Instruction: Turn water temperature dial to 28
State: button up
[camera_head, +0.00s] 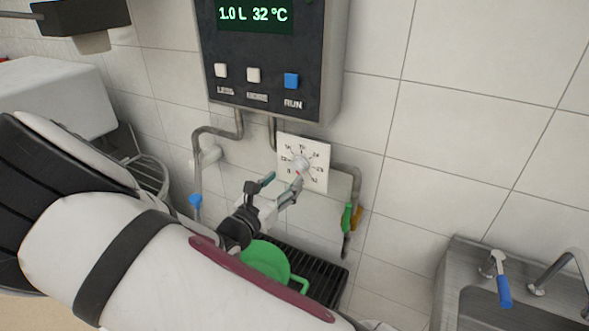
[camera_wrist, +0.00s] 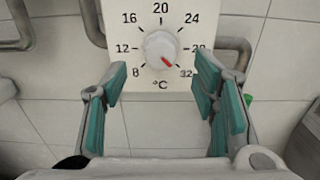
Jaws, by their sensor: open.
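The water temperature dial is a white knob (camera_wrist: 160,48) on a square white plate (camera_head: 318,153) marked 8 to 32 °C. Its red pointer aims down and right, close to the 32 mark; the 28 mark is partly covered by my right finger in the wrist view. The knob also shows in the head view (camera_head: 301,163). My gripper (camera_wrist: 162,78) is open, its green-padded fingers spread to either side below the knob. In the head view my gripper (camera_head: 282,184) is just in front of the plate. I cannot tell whether a finger touches it.
Above is a dark control box (camera_head: 265,62) reading 1.0 L 32 °C, with three buttons. Grey pipes (camera_head: 352,172) flank the plate. A green jug (camera_head: 265,258) stands on a black grate (camera_head: 315,275) below. A steel sink (camera_head: 470,275) is at right.

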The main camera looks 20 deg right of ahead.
aim_at(296, 169)
jog(key=x, duration=0.6)
jog(key=shift+w+d, duration=0.25)
jog(key=shift+d, duration=0.05)
jog(key=c, duration=1.2)
